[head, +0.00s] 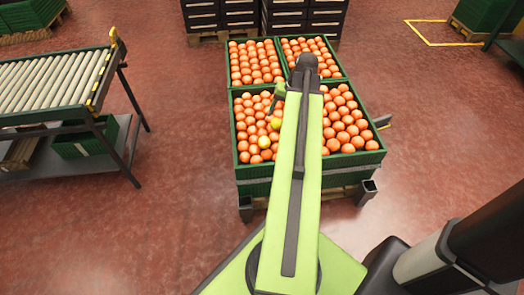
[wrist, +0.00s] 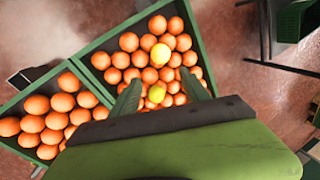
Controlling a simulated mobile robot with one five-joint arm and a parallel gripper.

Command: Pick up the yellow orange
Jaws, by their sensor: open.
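Two yellow oranges lie among the orange ones in the front left green crate (head: 236,150). In the head view one yellow orange (head: 264,142) lies nearer the crate's front and the other yellow orange (head: 276,123) lies farther back, beside my arm. My gripper (wrist: 160,84) is open and empty above this crate. In the wrist view one yellow orange (wrist: 156,93) shows between the two fingers, partly hidden by my gripper's body. The other yellow orange (wrist: 160,53) lies beyond the fingertips. The height of the fingers above the fruit is hard to tell.
Neighbouring crates hold more oranges (head: 345,125); their green walls (wrist: 67,62) stand beside my gripper. My arm hides part of the crates in the head view. A roller conveyor (head: 50,80) stands to the left. Dark stacked crates (head: 300,15) stand behind. Red floor lies open around.

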